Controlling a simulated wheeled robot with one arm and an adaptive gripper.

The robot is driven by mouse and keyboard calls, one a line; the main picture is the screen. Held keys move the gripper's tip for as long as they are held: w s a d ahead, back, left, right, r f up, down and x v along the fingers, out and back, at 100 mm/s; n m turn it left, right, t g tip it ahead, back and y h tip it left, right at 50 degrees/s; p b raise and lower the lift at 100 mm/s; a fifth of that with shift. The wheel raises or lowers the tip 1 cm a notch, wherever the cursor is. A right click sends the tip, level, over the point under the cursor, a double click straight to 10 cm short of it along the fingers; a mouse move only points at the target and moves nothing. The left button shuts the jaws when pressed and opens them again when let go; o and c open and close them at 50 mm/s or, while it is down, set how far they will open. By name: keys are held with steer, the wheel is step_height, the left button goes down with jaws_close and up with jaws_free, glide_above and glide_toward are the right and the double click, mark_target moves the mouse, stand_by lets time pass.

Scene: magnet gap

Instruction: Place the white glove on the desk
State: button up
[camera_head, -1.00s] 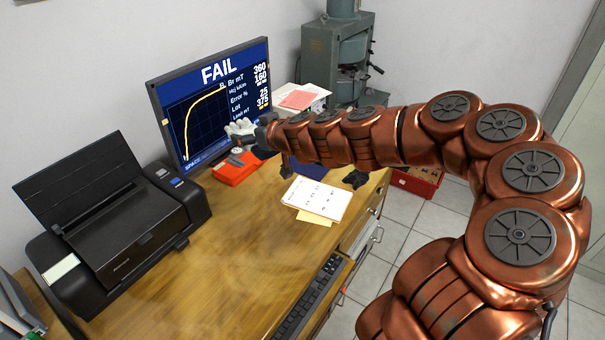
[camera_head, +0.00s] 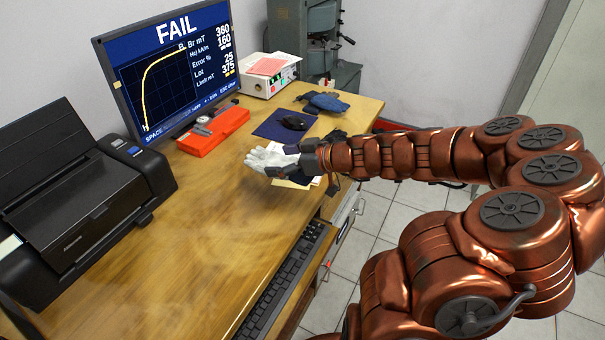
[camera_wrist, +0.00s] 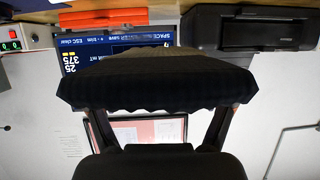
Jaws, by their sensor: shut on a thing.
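The white glove (camera_head: 268,160) shows in the head view over the middle of the desk (camera_head: 200,220), its white fingers pointing left. My gripper (camera_head: 312,158) is at the glove's right end and is shut on it. In the wrist view, a dark ribbed piece (camera_wrist: 160,82), seemingly the glove's cuff, spans between my two fingers (camera_wrist: 160,130). The white part of the glove is hidden there. I cannot tell whether the glove touches the desk or hangs just above it.
Papers lie partly hidden under my gripper. A keyboard (camera_head: 282,278) lies along the front edge. A red case (camera_head: 213,132), a monitor (camera_head: 165,70), a printer (camera_head: 80,205), a mouse (camera_head: 293,122) on a dark mat and blue gloves (camera_head: 326,103) stand around. The desk's left middle is bare.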

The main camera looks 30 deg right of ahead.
steer(key=shift+n+g+y, duration=0.3)
steer(key=shift+n+g, duration=0.1)
steer(key=s+f+b, duration=0.1)
steer(key=s+d+f+b, duration=0.1)
steer(key=s+f, duration=0.1)
steer(key=s+d+f+b, duration=0.1)
steer(key=s, duration=0.1)
steer(key=shift+d+f+b, duration=0.15)
steer(key=shift+d+b, duration=0.1)
steer(key=shift+b, duration=0.1)
steer(key=shift+s+d, duration=0.1)
steer(key=shift+s, duration=0.35)
